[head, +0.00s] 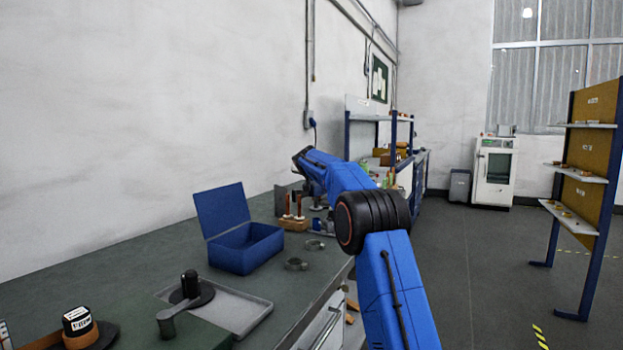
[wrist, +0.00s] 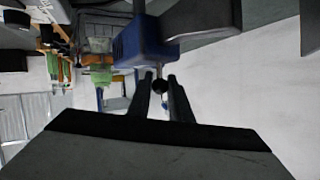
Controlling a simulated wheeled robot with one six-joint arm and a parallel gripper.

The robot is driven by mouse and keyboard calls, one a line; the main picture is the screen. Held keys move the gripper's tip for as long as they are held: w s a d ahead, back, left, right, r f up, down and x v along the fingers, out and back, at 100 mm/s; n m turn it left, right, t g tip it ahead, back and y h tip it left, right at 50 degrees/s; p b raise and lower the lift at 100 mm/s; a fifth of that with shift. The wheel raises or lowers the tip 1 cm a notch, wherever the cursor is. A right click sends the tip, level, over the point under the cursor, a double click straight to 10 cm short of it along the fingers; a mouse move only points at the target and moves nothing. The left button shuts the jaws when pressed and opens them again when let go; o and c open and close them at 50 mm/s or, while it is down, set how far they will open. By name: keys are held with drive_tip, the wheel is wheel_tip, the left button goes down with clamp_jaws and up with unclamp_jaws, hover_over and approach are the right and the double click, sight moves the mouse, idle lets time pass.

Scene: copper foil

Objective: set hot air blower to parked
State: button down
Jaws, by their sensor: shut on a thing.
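My gripper (wrist: 160,84) is in the wrist view, its two dark fingers close together on a small dark rounded piece (wrist: 160,87). That piece sits just in front of a blue body (wrist: 152,42), which may be the hot air blower; whether the two are joined is not clear. In the head view a small blue item (head: 322,228) stands on the bench beside my arm and may be the same blower, partly hidden. My arm reaches over the bench there, and its gripper end is hidden.
The green bench (head: 130,268) carries an open blue box (head: 243,250), a wooden block with upright tools (head: 294,224), metal rings (head: 296,264) and a grey tray (head: 250,308). Open floor (head: 485,265) lies right.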

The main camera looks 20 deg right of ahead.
drive_tip(key=shift+w+a+m+g+h, duration=0.1)
drive_tip(key=shift+w+m+g+h, duration=0.15)
drive_tip(key=shift+m+h, duration=0.25)
drive_tip(key=shift+w+a+m+g+h, duration=0.1)
drive_tip(key=shift+w+m+g+h, duration=0.05)
drive_tip(key=shift+m+g+h, duration=0.3)
drive_tip(key=c, duration=1.6)
unclamp_jaws()
drive_tip(key=shift+v, duration=8.7)
drive_tip(key=shift+a+f, duration=0.15)
drive_tip(key=shift+f, duration=0.05)
